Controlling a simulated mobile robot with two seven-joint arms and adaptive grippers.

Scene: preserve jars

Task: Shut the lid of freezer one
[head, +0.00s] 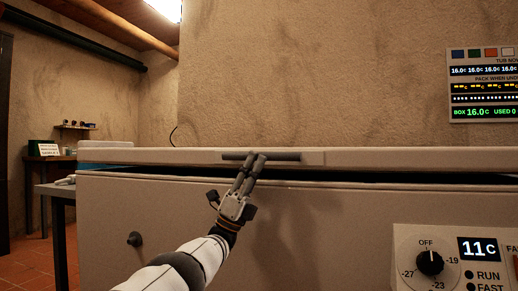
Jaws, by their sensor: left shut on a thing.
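The freezer (130,205) is a wide pale chest that fills the lower middle of the head view. Its lid (400,157) lies almost level over it, with a dark gap showing between lid and body. A grey bar handle (289,156) is on the lid's front edge. My left gripper (254,160) reaches up from below and is shut on the handle, its fingers covering part of it. My right gripper is not in view.
A control panel (450,258) with a dial and a display reading 11C is at the lower right. A wall display (483,87) hangs at the upper right. A dark table (52,190) stands left of the freezer, with tiled floor beyond.

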